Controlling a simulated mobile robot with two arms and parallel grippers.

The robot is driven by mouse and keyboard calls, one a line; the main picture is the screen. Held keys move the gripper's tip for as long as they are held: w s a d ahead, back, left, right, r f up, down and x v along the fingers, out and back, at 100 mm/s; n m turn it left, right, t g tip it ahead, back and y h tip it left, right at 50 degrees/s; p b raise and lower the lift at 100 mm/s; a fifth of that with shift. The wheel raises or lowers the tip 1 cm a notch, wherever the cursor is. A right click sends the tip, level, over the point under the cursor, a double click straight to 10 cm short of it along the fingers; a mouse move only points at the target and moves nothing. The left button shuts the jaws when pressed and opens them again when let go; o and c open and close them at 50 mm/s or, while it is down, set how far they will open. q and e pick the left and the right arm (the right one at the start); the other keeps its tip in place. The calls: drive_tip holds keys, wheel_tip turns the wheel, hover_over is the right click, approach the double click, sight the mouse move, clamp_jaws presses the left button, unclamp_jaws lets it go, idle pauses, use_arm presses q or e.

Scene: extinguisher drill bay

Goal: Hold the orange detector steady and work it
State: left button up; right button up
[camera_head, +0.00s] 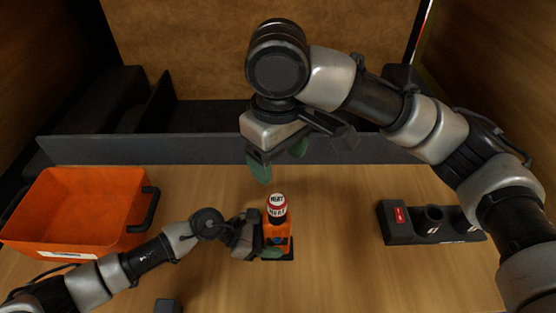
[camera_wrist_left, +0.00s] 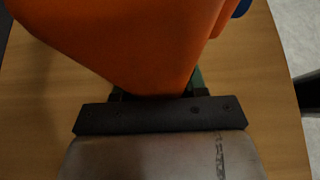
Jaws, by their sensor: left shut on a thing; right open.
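The orange detector (camera_head: 283,230) stands upright near the middle of the table, with a red and white top marked HEAT (camera_head: 277,208). A dark base shows under it. My left gripper (camera_head: 268,246) comes from the left and is shut on its body. In the left wrist view the orange body (camera_wrist_left: 140,40) fills the upper middle, with a bit of blue at its edge; the green fingers are mostly hidden behind it. My right gripper (camera_head: 280,160) is open and empty, its green fingertips apart, and appears just beyond and above the detector's top.
An orange bin (camera_head: 95,238) with black handles stands at the left. A black holder (camera_head: 400,228) with round sockets and a red label sits at the right. A dark grey ledge (camera_head: 200,150) runs along the back. The wooden table (camera_head: 338,230) is clear between detector and holder.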

use_arm(q)
drive_tip(key=o, duration=0.8)
drive_tip(key=v, duration=1.2)
drive_tip(key=shift+s+f, duration=0.1)
